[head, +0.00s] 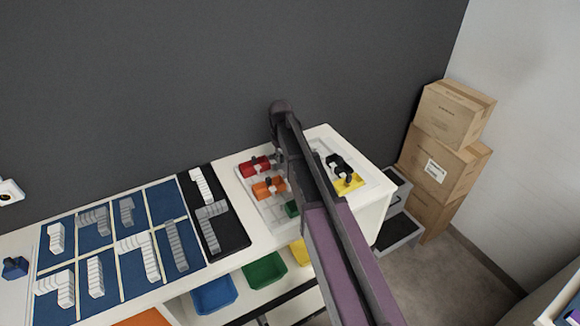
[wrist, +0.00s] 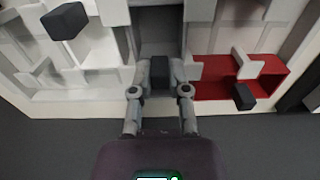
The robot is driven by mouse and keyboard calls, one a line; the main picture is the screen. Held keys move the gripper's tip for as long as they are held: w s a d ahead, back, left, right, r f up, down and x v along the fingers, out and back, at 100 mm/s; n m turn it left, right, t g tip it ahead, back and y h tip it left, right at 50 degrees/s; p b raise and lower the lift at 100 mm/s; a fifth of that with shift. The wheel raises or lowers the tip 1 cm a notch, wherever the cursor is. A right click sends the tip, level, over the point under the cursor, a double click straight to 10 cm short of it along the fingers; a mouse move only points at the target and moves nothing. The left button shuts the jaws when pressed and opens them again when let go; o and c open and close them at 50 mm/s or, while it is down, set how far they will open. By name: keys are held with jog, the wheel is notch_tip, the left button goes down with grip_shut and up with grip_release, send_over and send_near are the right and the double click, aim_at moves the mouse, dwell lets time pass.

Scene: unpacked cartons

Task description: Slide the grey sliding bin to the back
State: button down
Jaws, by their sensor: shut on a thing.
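In the wrist view, my gripper (wrist: 160,82) is shut on a small dark knob (wrist: 160,70). The knob stands at the near end of the grey sliding bin (wrist: 160,35), which lies in a channel of the white tray (wrist: 85,94). The far end of the grey bin runs out of the wrist view. In the head view, the white tray (head: 245,196) sits on the white counter; my arm crosses it and hides the grey bin and my fingertips.
A red bin (wrist: 215,88) with a dark knob is right of my gripper in the wrist view. In the head view, orange (head: 267,189), green (head: 292,208) and yellow (head: 349,184) bins share the tray. A dark wall stands behind; stacked cartons (head: 436,170) are at right.

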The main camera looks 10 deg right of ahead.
jog(key=shift+w+a, duration=0.2)
jog(key=shift+w, duration=0.5)
jog(key=c, duration=0.6)
grip_release()
jog(key=shift+w, duration=0.1)
